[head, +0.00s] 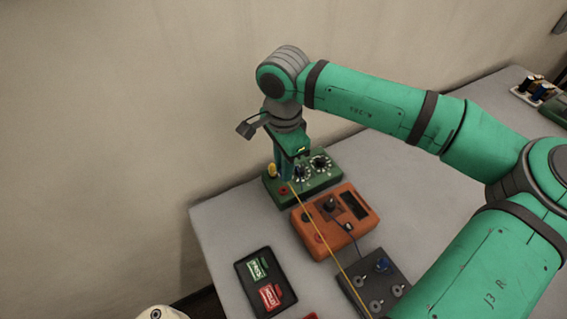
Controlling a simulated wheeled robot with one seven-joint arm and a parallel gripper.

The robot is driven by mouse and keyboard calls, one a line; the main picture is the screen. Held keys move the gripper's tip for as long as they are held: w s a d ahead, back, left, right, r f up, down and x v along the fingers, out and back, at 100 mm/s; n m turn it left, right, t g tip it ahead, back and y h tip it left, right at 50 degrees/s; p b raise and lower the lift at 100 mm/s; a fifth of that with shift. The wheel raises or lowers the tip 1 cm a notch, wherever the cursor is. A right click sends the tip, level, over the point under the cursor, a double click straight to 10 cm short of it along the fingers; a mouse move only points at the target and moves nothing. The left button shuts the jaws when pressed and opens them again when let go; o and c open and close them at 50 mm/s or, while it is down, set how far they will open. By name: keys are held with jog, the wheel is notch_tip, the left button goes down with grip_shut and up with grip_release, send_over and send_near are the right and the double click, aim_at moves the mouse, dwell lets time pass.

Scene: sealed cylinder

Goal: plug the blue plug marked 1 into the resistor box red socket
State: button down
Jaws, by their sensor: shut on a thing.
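The resistor box is a green box (322,183) with two black dials, standing on the table below my gripper. Its red socket (283,190) shows at the front left of its top. A yellow post (272,171) stands behind the socket. My gripper (288,172) points down over the left part of the box, just behind the red socket. It is shut on a narrow blue thing, which appears to be the blue plug (287,171). Its mark cannot be read. The plug's lower end is small and partly hidden, so I cannot tell whether it touches the box.
A yellow cable (327,248) runs from near the gripper across the orange meter (349,229) toward a dark grey box (359,271) with several knobs. A black tray (246,284) with green and red labels lies front left. Other parts (536,89) sit at the far right.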

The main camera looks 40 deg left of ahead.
jog(key=shift+f, duration=2.55)
jog(key=shift+f, duration=0.15)
dwell(0.3)
jog(key=c, duration=1.6)
grip_release()
jog(key=shift+o, duration=0.2)
notch_tip(320, 180, up, 11)
jog(key=shift+f, duration=0.1)
